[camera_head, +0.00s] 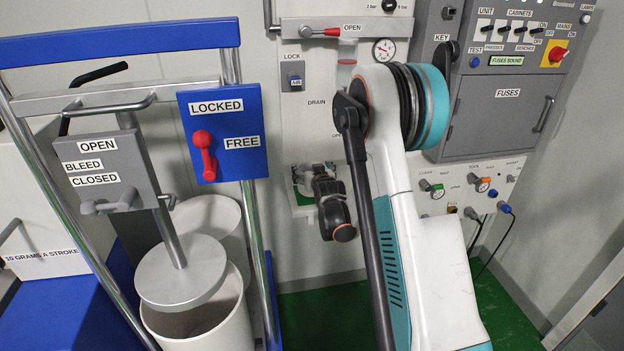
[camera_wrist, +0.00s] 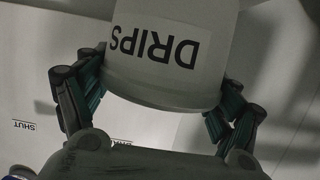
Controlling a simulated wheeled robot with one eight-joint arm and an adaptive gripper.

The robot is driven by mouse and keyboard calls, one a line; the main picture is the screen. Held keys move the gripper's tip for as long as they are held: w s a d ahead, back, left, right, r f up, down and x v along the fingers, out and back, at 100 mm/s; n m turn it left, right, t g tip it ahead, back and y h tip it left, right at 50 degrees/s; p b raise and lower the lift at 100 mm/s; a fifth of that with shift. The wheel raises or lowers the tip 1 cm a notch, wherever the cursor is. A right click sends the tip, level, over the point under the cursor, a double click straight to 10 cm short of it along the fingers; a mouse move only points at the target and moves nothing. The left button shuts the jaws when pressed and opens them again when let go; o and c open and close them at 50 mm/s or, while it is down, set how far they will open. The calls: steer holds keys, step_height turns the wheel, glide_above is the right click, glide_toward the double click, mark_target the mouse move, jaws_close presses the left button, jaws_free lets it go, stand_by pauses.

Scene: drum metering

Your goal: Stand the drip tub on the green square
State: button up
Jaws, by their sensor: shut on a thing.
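The drip tub (camera_wrist: 150,75) is a pale grey tub labelled DRIPS, seen close in the wrist view. Its label appears upside down. My gripper (camera_wrist: 155,105) has one dark green-padded finger on each side of the tub and is shut on it. In the head view, my gripper (camera_head: 312,175) is in front of the drain panel, largely covered by my own wrist and arm. I cannot make out the tub there. A small green patch (camera_head: 303,196), which looks like part of the green square, shows just below and beside my gripper; most of it is hidden.
The drain panel (camera_head: 305,125) stands behind my gripper, with the key and fuse cabinet (camera_head: 500,115) to the right. On the left are a blue-railed frame (camera_head: 130,42), a LOCKED/FREE box (camera_head: 222,130) and a white drum (camera_head: 215,325). Green floor (camera_head: 330,315) shows below.

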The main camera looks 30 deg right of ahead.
steer(key=shift+f, duration=1)
steer(key=shift+f, duration=0.15)
steer(key=o, duration=1.2)
steer(key=p+v, duration=0.3)
steer(key=v, duration=0.9)
